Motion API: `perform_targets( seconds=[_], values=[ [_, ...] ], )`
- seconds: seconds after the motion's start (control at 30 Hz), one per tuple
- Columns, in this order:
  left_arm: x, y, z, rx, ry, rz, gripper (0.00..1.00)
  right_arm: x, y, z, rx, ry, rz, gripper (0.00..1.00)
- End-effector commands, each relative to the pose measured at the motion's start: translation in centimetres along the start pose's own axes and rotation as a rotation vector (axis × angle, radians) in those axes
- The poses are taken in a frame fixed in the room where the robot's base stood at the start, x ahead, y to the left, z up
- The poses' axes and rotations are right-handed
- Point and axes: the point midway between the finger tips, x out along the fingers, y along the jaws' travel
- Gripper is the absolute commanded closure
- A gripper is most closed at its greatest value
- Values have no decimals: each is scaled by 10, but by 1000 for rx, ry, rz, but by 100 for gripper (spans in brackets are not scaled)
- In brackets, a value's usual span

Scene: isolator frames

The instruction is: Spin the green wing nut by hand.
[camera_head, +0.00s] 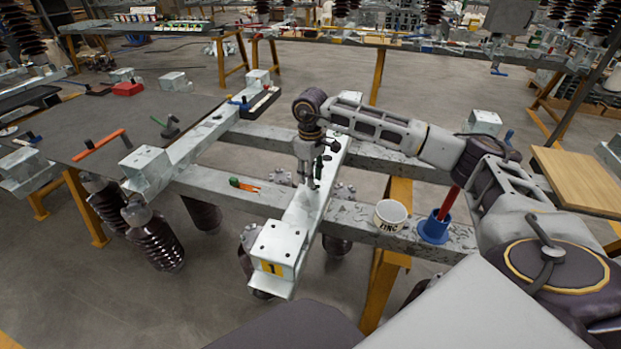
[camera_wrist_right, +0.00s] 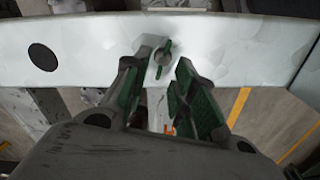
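The green wing nut (camera_wrist_right: 163,58) sits on a pale grey metal piece in the right wrist view, with a round grey bolt end at its middle and its wings tilted off upright. My right gripper (camera_wrist_right: 156,68) is open, its two green-padded fingers apart, with the wing nut just beyond and between the tips. I cannot tell whether either finger touches it. In the head view my right gripper (camera_head: 311,186) points down over the galvanized steel beam (camera_head: 306,206); I cannot clearly pick out the wing nut there. My left gripper is not in view.
A white ZINC pot (camera_head: 390,215) and a blue holder (camera_head: 434,228) with a red-handled tool stand on the cross beam, right of the gripper. Orange and green pliers (camera_head: 245,185) lie on the left cross beam. A yellow-marked block (camera_head: 278,248) forms the near beam end.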

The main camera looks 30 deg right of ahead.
Motion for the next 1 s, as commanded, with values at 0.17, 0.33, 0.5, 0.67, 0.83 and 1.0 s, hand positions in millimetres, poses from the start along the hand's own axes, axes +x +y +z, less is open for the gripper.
perform_targets(
  seconds=[0.17,0.33,0.5,0.67,0.83,1.0],
  values=[
    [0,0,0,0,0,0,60,-24,0,0,0,3,2,73],
    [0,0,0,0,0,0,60,-50,0,0,0,2,2,73],
    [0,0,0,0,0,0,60,-74,0,-1,-1,2,1,73],
    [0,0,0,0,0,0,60,-92,0,0,1,1,1,73],
    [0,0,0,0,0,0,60,-102,0,0,0,0,0,73],
    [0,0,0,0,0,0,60,-104,0,0,0,-1,0,73]
  ],
)
